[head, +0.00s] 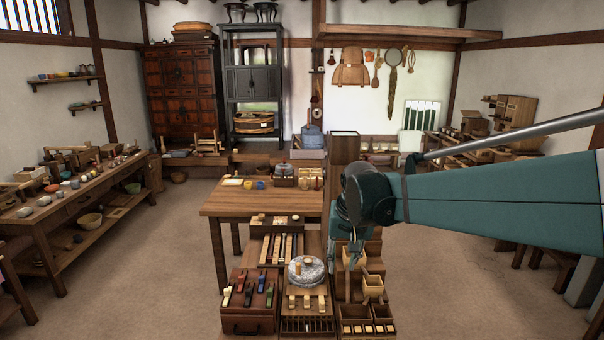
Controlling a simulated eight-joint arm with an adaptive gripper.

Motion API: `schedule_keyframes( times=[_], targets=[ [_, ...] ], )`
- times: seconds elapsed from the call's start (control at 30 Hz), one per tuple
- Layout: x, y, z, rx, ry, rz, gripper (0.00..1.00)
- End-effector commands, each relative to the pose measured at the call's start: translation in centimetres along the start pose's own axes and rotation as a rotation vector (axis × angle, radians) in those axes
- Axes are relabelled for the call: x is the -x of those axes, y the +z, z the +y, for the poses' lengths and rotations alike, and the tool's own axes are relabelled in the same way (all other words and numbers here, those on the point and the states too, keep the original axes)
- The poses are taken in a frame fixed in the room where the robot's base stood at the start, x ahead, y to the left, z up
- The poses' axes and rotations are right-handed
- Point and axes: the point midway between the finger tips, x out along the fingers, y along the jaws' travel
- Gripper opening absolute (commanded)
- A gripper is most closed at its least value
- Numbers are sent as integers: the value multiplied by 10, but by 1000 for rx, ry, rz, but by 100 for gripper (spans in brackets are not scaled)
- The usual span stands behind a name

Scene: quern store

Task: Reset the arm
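My teal arm (505,198) reaches in from the right side of the head view. It ends in a dark joint left of the arm's long link. My gripper (352,250) hangs below that joint, pointing down over the right part of the near display. It is small and partly merged with the wooden boxes behind it, so I cannot tell whether its fingers are open or shut, or whether it holds anything.
A round grey stone (306,270) sits left of my gripper, near a dark red box (249,302) with coloured pieces. A wooden table (265,204) stands behind. Side benches (85,222) line the left wall. Floor is open at left (170,260) and right (470,280).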

Motion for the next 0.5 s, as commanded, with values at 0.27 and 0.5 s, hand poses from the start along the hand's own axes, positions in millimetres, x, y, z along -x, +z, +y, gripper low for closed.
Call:
schedule_keyframes(
  times=[0.27,0.5],
  targets=[
    [29,39,24,11,-3,45,28],
    [48,72,41,23,-4,86,28]
  ],
)
